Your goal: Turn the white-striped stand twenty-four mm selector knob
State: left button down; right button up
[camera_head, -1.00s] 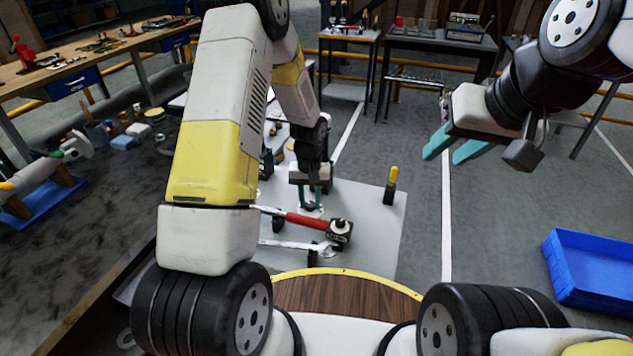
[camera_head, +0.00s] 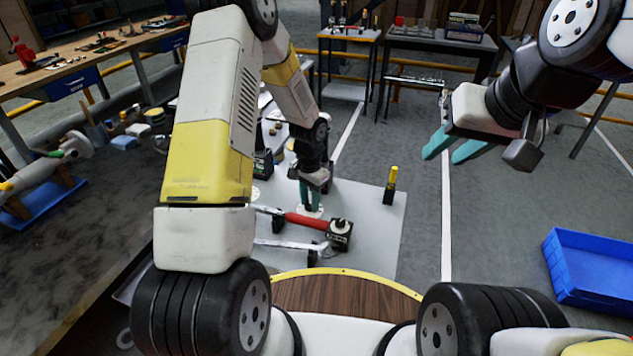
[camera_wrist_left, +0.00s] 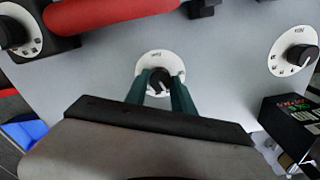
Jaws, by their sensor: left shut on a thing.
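A black selector knob (camera_wrist_left: 158,81) on a white round dial plate (camera_wrist_left: 148,62) is in the middle of the left wrist view. My left gripper (camera_wrist_left: 163,88) is shut on this knob, its two teal fingers on either side of it. In the head view my left gripper (camera_head: 310,200) reaches down to the grey panel (camera_head: 372,215), and the knob is mostly hidden there. Two more black knobs on white dials show in the wrist view, at the right (camera_wrist_left: 301,55) and upper left (camera_wrist_left: 12,32). I cannot make out the white stripe. My right gripper (camera_head: 455,148) is open and empty, high at the right.
A red-handled hammer (camera_head: 305,219) and a wrench (camera_head: 290,244) lie on holders near the gripped knob. A yellow-topped black tool (camera_head: 391,186) stands at the panel's right. A dark boxy device (camera_wrist_left: 290,122) is close by. A blue crate (camera_head: 595,270) is on the floor at the right.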

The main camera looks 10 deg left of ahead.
dwell(0.5)
pick_arm(q)
jog(key=c, duration=1.1)
grip_release()
jog(key=shift+o, duration=0.2)
jog(key=shift+r, duration=3.95)
jog(key=shift+r, duration=0.1)
notch_tip(320, 180, up, 10)
jog(key=n+t, duration=0.1)
send_over(310, 204)
jog(key=s+a, duration=0.2)
jog(key=s+r+n+t, duration=0.2)
jog(key=s+r, duration=0.3)
jog(key=r, duration=0.3)
jog(key=s+r+n+t+h, duration=0.1)
jog(key=s+r, duration=0.3)
jog(key=s, duration=0.4)
jog(key=s+a+r+n+t+h, duration=0.1)
jog(key=s+r+n+t, duration=0.1)
jog(key=s+r, duration=0.3)
jog(key=s, duration=0.3)
jog(key=shift+r, duration=0.2)
